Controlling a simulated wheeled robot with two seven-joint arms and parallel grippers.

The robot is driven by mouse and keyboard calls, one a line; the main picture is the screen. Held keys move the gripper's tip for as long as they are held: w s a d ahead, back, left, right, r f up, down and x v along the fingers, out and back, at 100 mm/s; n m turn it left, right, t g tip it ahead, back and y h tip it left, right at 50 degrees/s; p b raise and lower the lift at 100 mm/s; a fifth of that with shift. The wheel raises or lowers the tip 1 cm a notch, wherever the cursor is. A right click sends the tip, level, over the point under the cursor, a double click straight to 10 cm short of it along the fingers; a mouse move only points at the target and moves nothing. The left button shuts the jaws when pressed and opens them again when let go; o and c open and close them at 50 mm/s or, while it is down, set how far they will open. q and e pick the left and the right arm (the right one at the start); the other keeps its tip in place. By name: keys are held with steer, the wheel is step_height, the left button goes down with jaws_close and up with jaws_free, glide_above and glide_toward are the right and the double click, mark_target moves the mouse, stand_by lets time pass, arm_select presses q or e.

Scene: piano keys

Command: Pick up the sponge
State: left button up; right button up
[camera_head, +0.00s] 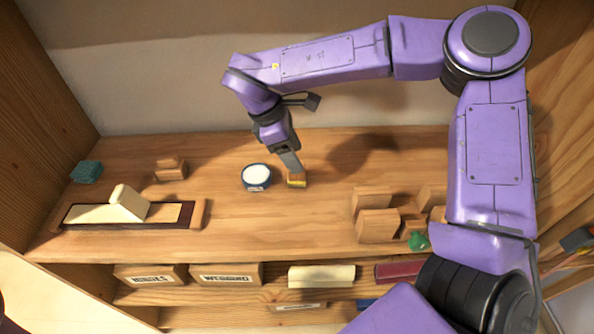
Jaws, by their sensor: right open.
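My right gripper (293,172) points down at the middle of the wooden worktop. Its jaws are open. A small yellow and brown block (297,182), which looks like the sponge, lies right at its fingertips. The fingers hide part of the block, and I cannot tell whether they touch it. A teal block (86,172) lies at the far left of the worktop; it could also be a sponge. My left gripper is not in view.
A round blue tin with a white top (256,176) stands just left of the block. A long tray (182,215) with a cream block (128,203) lies at left. Several wooden blocks (377,226) and a green item (418,241) stand at right. Labelled boxes (227,275) sit on the shelf below.

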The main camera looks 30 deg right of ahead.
steer(key=f, duration=0.1)
steer(key=f+p, duration=0.1)
steer(key=f, duration=0.1)
steer(key=w+d+f, duration=0.1)
steer(key=f, duration=0.1)
steer(key=shift+p, duration=0.3)
steer(key=shift+d+f, duration=0.1)
steer(key=shift+f, duration=0.2)
steer(key=shift+s+d, duration=0.1)
steer(key=shift+s, duration=0.25)
steer(key=shift+w, duration=0.15)
steer(key=c, duration=1)
steer(key=shift+c, duration=0.2)
